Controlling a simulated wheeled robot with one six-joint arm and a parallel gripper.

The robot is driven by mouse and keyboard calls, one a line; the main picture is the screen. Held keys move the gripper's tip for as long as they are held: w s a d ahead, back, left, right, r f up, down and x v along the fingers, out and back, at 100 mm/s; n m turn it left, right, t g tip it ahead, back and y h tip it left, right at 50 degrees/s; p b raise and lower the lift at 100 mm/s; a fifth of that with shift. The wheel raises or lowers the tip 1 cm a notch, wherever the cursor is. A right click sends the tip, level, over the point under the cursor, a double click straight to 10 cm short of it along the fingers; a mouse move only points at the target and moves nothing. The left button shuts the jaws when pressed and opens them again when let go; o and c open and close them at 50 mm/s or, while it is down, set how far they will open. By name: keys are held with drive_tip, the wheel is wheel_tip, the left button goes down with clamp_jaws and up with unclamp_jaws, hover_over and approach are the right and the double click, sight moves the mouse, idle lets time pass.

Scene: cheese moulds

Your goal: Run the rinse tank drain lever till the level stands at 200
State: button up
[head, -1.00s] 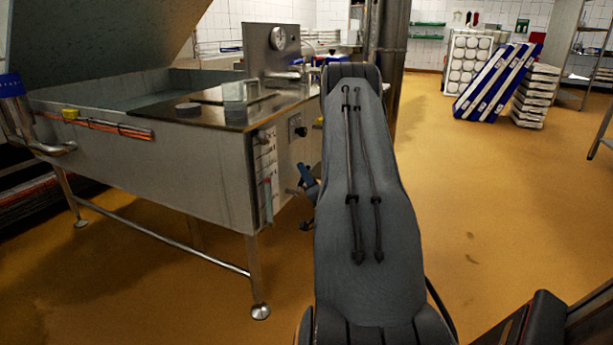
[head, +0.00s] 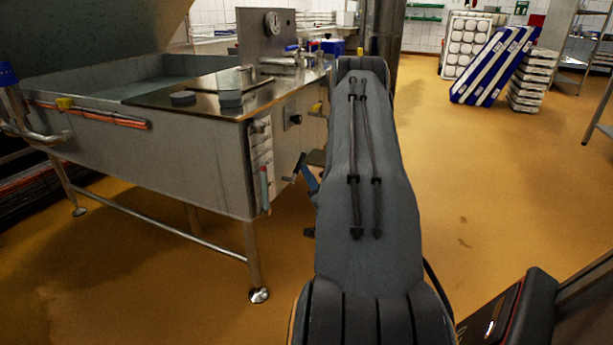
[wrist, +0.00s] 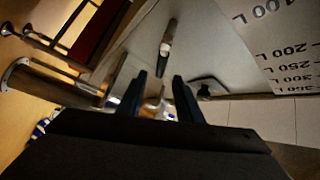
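The steel rinse tank (head: 190,165) stands at left in the head view. Its near end carries a white scale plate (head: 258,150) with a sight tube (head: 264,188); the level is too small to read. In the wrist view the scale (wrist: 290,50) shows marks including 100, 200 and 250 L. A dark lever-like part (head: 296,167) juts from this end, beside a blue part I cannot identify. My gripper (wrist: 160,93) is open, its fingers apart. A pale metal part shows between or behind them; contact cannot be told. In the head view my arm largely hides the gripper.
A dark knob (head: 295,119) sits on the tank's end, and a round gauge (head: 272,22) stands above the tank.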

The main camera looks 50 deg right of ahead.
sight(300, 163)
drive_tip(key=shift+r+p, duration=0.1)
drive_tip(key=shift+p, duration=0.55)
drive_tip(key=y+p, duration=0.1)
drive_tip(key=p, duration=0.3)
drive_tip(key=shift+s+r+n, duration=0.15)
drive_tip(key=shift+s+n, duration=0.05)
drive_tip(key=shift+n, duration=0.2)
drive_tip(key=shift+a+f+p, duration=0.1)
drive_tip(key=shift+f+p, duration=0.1)
drive_tip(key=shift+p, duration=0.7)
drive_tip(key=shift+y, duration=0.4)
drive_tip(key=b+x, duration=0.1)
drive_tip(key=x, duration=0.6)
drive_tip(key=shift+w, duration=0.35)
clamp_jaws()
